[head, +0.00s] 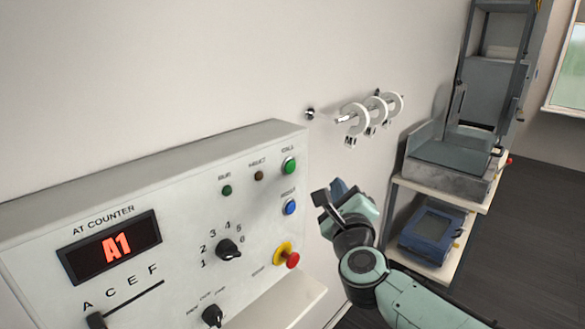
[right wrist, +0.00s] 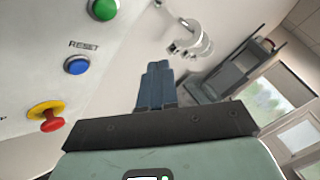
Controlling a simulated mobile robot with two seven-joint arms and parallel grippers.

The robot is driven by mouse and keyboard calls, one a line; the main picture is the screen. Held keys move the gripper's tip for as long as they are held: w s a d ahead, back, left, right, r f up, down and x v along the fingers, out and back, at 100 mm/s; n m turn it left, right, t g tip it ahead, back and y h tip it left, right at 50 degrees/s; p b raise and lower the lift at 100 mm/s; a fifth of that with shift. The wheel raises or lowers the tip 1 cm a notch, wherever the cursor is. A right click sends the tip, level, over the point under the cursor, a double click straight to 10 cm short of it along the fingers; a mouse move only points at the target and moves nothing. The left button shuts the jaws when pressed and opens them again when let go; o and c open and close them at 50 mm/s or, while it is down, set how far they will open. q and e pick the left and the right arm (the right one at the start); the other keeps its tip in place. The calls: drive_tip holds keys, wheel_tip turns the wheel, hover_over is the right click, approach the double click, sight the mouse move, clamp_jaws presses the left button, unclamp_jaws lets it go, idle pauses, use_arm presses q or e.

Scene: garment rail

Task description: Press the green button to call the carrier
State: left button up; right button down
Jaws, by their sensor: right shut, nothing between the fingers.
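The green button (head: 289,167) sits at the upper right of the white control panel (head: 150,185), under a small label. It also shows at the top of the right wrist view (right wrist: 103,9). My right gripper (head: 330,193) is shut and empty. It is to the right of the panel's buttons, apart from the green button. Its blue-grey fingers (right wrist: 157,84) are together in the right wrist view, to the right of the green and blue buttons. My left gripper is not in view.
Below the green button are a blue button (head: 290,207) and a red stop knob on yellow (head: 292,259). White rings hang on a wall rail (head: 345,118). A shelf (head: 484,205) with machines stands at right.

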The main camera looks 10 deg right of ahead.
sight(290, 167)
drive_tip(key=shift+w+a, duration=0.1)
use_arm(q)
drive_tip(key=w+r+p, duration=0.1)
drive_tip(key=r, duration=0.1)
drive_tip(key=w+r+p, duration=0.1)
drive_tip(key=p, duration=0.1)
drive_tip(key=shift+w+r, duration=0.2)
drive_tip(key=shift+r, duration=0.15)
use_arm(e)
drive_tip(key=w+a, duration=0.5)
drive_tip(key=w, duration=0.1)
drive_tip(key=shift+w+a, duration=0.2)
drive_tip(key=shift+w, duration=0.2)
drive_tip(key=shift+w+a, duration=0.1)
drive_tip(key=shift+w, duration=0.05)
idle(1.1)
drive_tip(key=shift+w+a, duration=0.1)
drive_tip(key=shift+w, duration=0.15)
